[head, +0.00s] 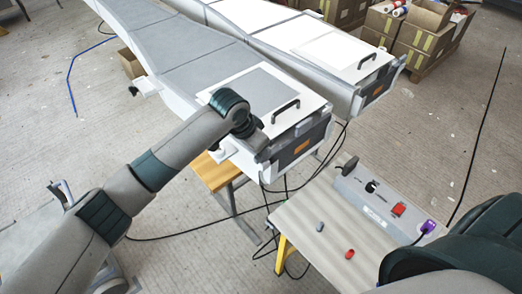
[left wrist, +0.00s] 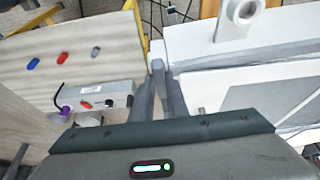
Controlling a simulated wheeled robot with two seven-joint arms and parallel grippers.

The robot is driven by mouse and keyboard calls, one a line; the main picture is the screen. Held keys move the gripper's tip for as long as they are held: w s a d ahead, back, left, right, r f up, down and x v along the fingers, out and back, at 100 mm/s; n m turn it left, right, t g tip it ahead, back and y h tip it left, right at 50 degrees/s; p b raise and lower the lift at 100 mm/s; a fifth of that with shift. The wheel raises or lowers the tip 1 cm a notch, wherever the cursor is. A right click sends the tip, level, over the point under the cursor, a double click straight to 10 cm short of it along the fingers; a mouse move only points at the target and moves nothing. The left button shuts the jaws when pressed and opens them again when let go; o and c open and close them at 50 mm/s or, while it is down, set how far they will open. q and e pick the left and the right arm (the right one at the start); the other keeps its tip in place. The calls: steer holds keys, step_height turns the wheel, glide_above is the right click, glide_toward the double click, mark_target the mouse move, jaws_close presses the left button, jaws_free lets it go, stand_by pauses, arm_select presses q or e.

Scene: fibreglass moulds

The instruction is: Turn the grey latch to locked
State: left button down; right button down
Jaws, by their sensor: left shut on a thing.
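My left arm reaches over the near corner of a white mould box, and its gripper (head: 262,153) is at the box's end face. In the left wrist view, the two dark fingers (left wrist: 160,92) point away from me and close on a small grey block, the grey latch (left wrist: 157,64), at the box's edge. The fingers and wrist hide most of the latch in the head view, so its angle is hard to tell. My right arm shows at the lower right of the head view, but its gripper is out of frame.
A black handle (head: 285,111) stands on the box's white lid. A second long mould (head: 335,52) lies alongside. Cables hang between table and box. Cartons (head: 425,35) stand behind.

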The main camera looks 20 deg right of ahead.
arm_select(q)
steer(key=shift+r, duration=0.1)
arm_select(e)
steer(key=shift+s+a, duration=0.2)
steer(key=shift+a, duration=0.05)
arm_select(q)
steer(key=c, duration=1.7)
jaws_free()
arm_select(e)
steer(key=shift+a, duration=0.1)
